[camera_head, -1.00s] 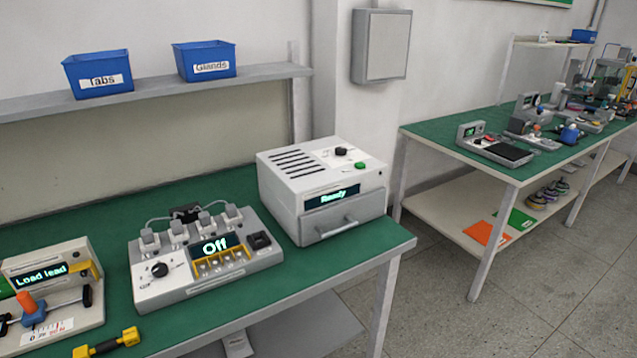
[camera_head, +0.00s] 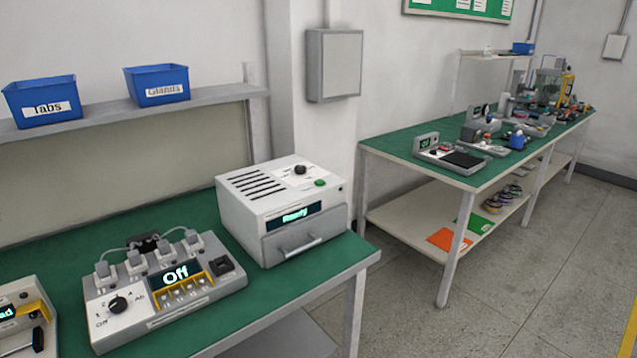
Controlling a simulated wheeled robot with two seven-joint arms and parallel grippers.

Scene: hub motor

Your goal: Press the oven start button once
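The oven (camera_head: 284,210) is a white box with dark vent slots on top, standing at the right end of the near green-topped bench. Its display (camera_head: 294,217) reads "Ready". A green button (camera_head: 320,183) sits on the top near its right edge, beside a black knob (camera_head: 300,170). The grey front drawer with a bar handle (camera_head: 300,247) looks shut. Neither of my grippers shows in the head view.
A charger-like unit (camera_head: 165,290) with an "Off" display stands left of the oven. Blue bins "Tabs" (camera_head: 43,102) and "Glands" (camera_head: 157,85) sit on a shelf above. A second bench (camera_head: 400,143) stands to the right. The floor (camera_head: 540,260) between is clear.

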